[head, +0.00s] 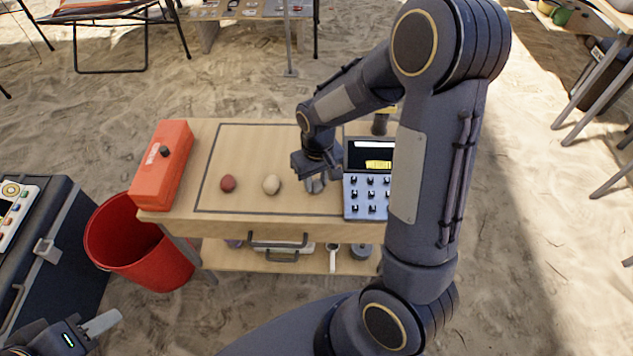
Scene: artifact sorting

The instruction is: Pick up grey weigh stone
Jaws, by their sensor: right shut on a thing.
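My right gripper (315,184) points down at the wooden table, just left of the grey keypad device. It is shut on the grey weigh stone, which is mostly hidden by the fingers and hard to tell from them. A dark red stone (228,184) and a cream stone (271,184) lie in a row to its left, inside the dark outlined rectangle on the table. My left gripper (100,323) is at the bottom left corner, away from the table. Only part of it shows, with one pale finger.
The keypad device (367,183) with a lit screen stands close right of the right gripper, partly behind my arm. A red-orange box (165,166) stands on the left of the wooden table (245,213). A red bucket (140,243) and black case (62,245) stand left on sand.

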